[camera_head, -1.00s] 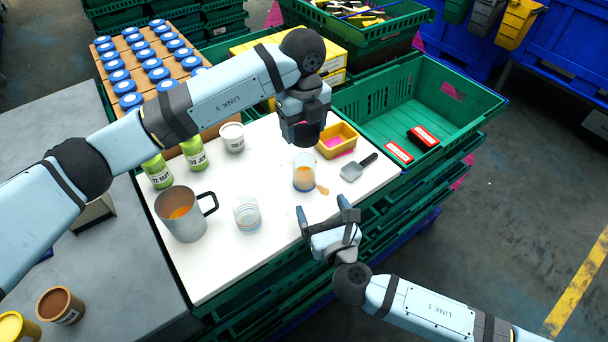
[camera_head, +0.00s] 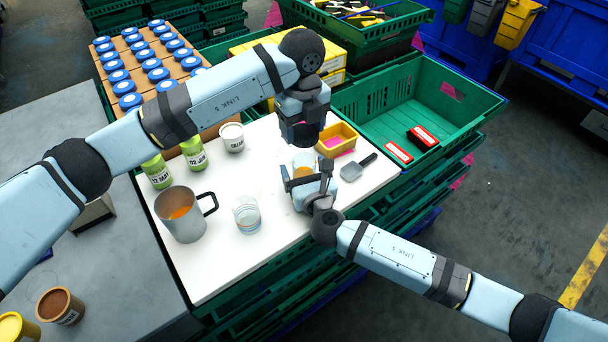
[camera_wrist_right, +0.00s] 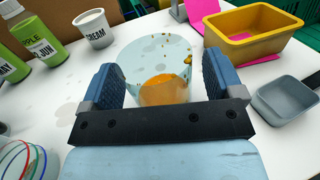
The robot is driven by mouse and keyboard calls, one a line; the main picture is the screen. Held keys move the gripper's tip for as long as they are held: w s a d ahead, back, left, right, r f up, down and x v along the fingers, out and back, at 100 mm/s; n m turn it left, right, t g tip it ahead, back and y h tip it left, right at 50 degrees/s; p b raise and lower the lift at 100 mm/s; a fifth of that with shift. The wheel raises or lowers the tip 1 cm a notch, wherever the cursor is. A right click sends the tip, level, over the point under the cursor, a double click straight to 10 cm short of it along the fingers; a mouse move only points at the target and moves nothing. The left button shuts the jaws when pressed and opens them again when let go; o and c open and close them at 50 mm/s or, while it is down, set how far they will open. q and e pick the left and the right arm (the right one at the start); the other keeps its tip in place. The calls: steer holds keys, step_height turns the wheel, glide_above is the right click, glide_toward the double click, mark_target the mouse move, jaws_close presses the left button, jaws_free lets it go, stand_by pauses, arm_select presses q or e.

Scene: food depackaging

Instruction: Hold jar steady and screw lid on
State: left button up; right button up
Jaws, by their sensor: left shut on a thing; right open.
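The clear glass jar (camera_head: 303,163) with orange contents stands on the white board, partly hidden by my grippers. In the right wrist view the jar (camera_wrist_right: 165,92) stands between my open right fingers, with a gap visible on the right side. My right gripper (camera_head: 308,178) is low beside the jar on its near side, fingers around it. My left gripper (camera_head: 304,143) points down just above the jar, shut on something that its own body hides. No loose lid is clearly visible on the board.
A green crate (camera_head: 440,100) lies to the right. The board's front is clear.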

mark_target(305, 154)
steer(key=c, duration=1.4)
arm_select(q)
steer(key=shift+f, duration=2.55)
arm_select(e)
steer(key=shift+o, duration=0.2)
arm_select(q)
steer(key=shift+f, duration=0.1)
steer(key=shift+f, duration=0.75)
steer(key=shift+f, duration=0.6)
arm_select(e)
jaws_close()
arm_select(q)
steer(key=m, duration=0.4)
steer(key=shift+w+d+m, duration=0.1)
steer(key=shift+m, duration=0.3)
steer(key=m, duration=0.5)
steer(key=shift+d+m, duration=0.2)
steer(key=shift+m, duration=0.1)
